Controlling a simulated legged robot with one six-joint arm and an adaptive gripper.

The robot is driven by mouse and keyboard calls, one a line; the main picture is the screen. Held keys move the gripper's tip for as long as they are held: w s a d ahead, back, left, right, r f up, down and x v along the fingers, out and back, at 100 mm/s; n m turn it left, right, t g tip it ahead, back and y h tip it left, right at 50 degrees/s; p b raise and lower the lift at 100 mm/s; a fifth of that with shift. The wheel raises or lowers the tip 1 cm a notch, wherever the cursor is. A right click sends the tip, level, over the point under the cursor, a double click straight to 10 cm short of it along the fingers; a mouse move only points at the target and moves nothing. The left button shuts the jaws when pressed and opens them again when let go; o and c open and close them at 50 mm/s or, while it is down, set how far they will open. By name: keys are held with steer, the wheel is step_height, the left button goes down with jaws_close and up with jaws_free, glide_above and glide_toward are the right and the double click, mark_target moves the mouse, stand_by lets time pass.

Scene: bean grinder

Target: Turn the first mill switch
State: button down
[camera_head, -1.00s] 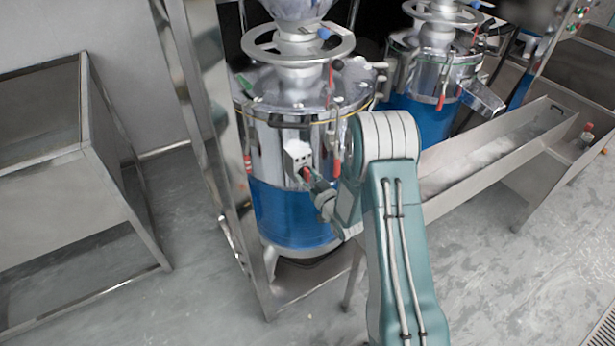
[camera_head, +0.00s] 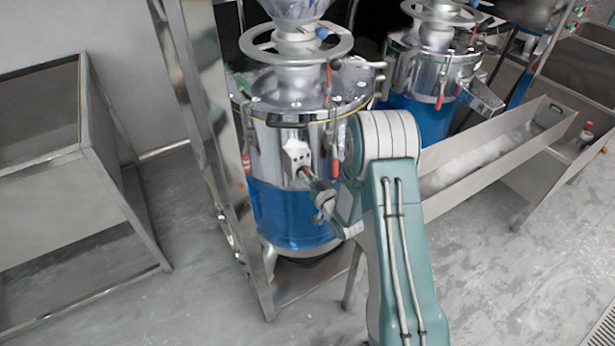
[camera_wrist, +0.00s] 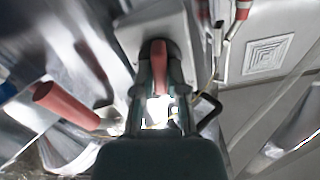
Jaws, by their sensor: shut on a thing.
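The first mill (camera_head: 290,205), a steel drum with a blue lower half, stands in the middle of the head view. Its switch box (camera_head: 297,152) is a pale block on the drum's front, also at the top of the wrist view (camera_wrist: 150,28). My gripper (camera_head: 307,176) is at the lower right of this box. In the wrist view its two dark fingers (camera_wrist: 159,85) are shut around the red switch lever (camera_wrist: 158,62), which points down from the box in that picture. In the head view the gripper mostly hides the lever.
Another red handle (camera_wrist: 65,105) is at the left of the wrist view. A steel post (camera_head: 205,130) stands left of the mill. A second mill (camera_head: 430,80) and a long steel trough (camera_head: 490,165) are on the right. A steel bin (camera_head: 45,180) is at far left.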

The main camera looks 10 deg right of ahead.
steer(key=m, duration=0.4)
steer(key=shift+w+d+r+m, duration=0.1)
steer(key=shift+w+m, duration=0.05)
steer(key=shift+m, duration=0.15)
steer(key=m, duration=0.3)
steer(key=shift+d+m, duration=0.1)
steer(key=shift+m, duration=0.3)
steer(key=m, duration=0.3)
steer(key=shift+f+m, duration=0.15)
steer(key=shift+m, duration=0.85)
steer(key=shift+f+m, duration=0.1)
steer(key=shift+m, duration=0.9)
steer(key=c, duration=0.9)
jaws_free()
steer(key=shift+o, duration=1.1)
steer(key=shift+w+d, duration=0.1)
steer(key=shift+w, duration=0.05)
